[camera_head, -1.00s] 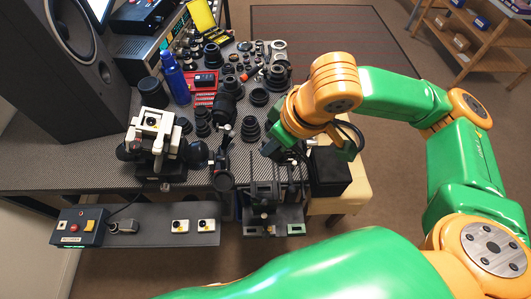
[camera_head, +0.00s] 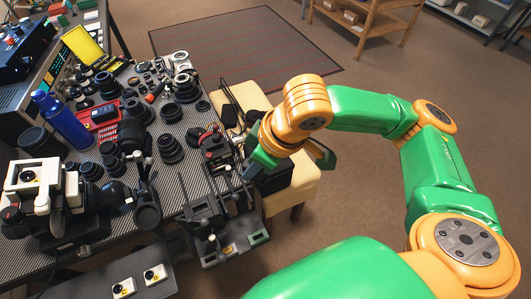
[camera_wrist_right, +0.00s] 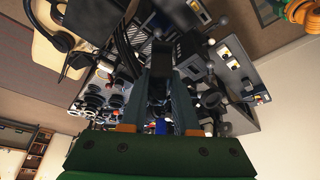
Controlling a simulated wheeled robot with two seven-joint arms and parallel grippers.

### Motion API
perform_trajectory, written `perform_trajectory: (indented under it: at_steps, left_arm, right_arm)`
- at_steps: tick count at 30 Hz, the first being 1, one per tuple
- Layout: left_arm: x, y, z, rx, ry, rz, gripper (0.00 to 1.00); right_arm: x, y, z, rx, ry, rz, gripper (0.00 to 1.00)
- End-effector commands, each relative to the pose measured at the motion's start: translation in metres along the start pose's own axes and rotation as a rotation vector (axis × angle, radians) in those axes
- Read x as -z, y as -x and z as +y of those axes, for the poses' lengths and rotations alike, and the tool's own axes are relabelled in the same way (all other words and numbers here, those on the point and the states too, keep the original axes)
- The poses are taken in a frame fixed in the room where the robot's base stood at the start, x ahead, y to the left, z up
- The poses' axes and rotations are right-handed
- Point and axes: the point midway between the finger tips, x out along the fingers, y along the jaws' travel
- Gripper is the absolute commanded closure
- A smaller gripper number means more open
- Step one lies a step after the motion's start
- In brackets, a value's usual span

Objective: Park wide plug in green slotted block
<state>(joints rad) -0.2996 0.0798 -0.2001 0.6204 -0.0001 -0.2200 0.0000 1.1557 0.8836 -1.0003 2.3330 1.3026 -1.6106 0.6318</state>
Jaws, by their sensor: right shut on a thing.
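My right gripper (camera_head: 290,155) hangs at the right edge of the bench, over a black box. In the right wrist view its two dark fingers (camera_wrist_right: 162,105) are shut on a dark part (camera_wrist_right: 161,62). This may be the wide plug; its shape is hard to make out. A black fixture (camera_head: 212,222) with upright posts stands at the bench's front right, left of and nearer than the gripper. A small green patch (camera_head: 258,237) marks its right front. I cannot tell its slots clearly. My left gripper is not in view.
Lens parts (camera_head: 168,148) crowd the bench beside a blue bottle (camera_head: 62,118) and a red case (camera_head: 103,115). A white instrument (camera_head: 40,190) stands at the left. The black box (camera_head: 272,178) is on a cream stool (camera_head: 290,190). Floor to the right is open.

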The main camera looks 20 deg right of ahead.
Motion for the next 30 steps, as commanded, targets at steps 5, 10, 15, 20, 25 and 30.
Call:
perform_trajectory:
  at_steps: [5,10,15,20,25,30]
  left_arm:
    - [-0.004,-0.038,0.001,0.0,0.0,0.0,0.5]
    - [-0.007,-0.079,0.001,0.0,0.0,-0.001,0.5]
    - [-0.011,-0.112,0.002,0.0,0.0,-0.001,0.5]
    - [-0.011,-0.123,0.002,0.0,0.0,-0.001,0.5]
    - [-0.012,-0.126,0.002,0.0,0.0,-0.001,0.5]
    - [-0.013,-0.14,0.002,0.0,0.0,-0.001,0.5]
  right_arm:
    - [-0.018,-0.069,-0.005,0.087,0.189,-0.006,1.0]
    - [-0.049,-0.154,-0.011,0.194,0.433,-0.006,1.0]
    - [-0.09,-0.233,-0.02,0.292,0.681,-0.004,1.0]
    - [-0.115,-0.267,-0.026,0.339,0.808,-0.002,1.0]
    - [-0.122,-0.275,-0.028,0.348,0.847,0.0,1.0]
    - [-0.126,-0.286,-0.028,0.348,0.847,0.0,1.0]
